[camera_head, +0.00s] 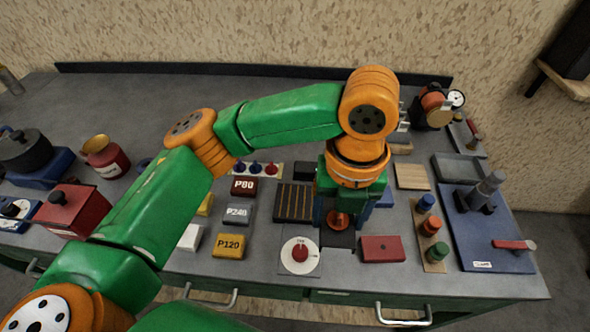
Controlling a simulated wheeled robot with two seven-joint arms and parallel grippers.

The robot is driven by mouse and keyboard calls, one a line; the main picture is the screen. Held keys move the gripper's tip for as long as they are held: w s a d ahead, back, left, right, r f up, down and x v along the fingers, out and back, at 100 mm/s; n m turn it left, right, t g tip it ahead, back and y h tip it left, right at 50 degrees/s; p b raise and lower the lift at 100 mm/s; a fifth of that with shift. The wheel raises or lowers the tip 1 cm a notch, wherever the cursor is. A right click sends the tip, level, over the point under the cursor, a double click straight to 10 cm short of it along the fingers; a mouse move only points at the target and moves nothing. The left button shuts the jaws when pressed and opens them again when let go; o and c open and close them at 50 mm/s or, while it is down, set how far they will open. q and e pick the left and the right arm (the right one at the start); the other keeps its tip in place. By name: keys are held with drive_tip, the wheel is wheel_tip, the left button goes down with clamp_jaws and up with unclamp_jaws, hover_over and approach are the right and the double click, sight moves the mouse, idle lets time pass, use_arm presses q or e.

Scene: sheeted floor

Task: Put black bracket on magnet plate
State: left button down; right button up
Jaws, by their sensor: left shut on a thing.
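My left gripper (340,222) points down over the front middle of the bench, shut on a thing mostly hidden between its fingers. A dark flat piece that looks like the black bracket (338,239) shows at the fingertips. I cannot tell whether it touches the surface below. A grey plate with a white dial and red knob (300,255) lies just left of the fingers. A dark slotted plate with brass strips (294,203) lies behind it. I cannot tell for certain which is the magnet plate. My right gripper is out of view.
A red box (381,249) lies close right of the gripper. Beyond it are a wooden rack of coloured knobs (432,240) and a blue board (488,235). Blocks labelled P80 (244,187), P240 (237,214) and P120 (229,246) lie left.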

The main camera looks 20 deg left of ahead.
use_arm(q)
drive_tip(key=w+a+f, duration=0.5)
drive_tip(key=w+a, duration=0.1)
drive_tip(key=w, duration=0.1)
drive_tip(key=p, duration=0.1)
hover_over(304, 202)
wheel_tip(304, 202, down, 5)
drive_tip(key=shift+r, duration=0.2)
wheel_tip(304, 202, down, 3)
drive_tip(key=shift+r+p, duration=0.15)
drive_tip(key=shift+p, duration=0.65)
drive_tip(key=shift+w+f, duration=0.1)
drive_tip(key=shift+f, duration=0.15)
drive_tip(key=shift+f, duration=0.1)
drive_tip(key=shift+c, duration=0.2)
unclamp_jaws()
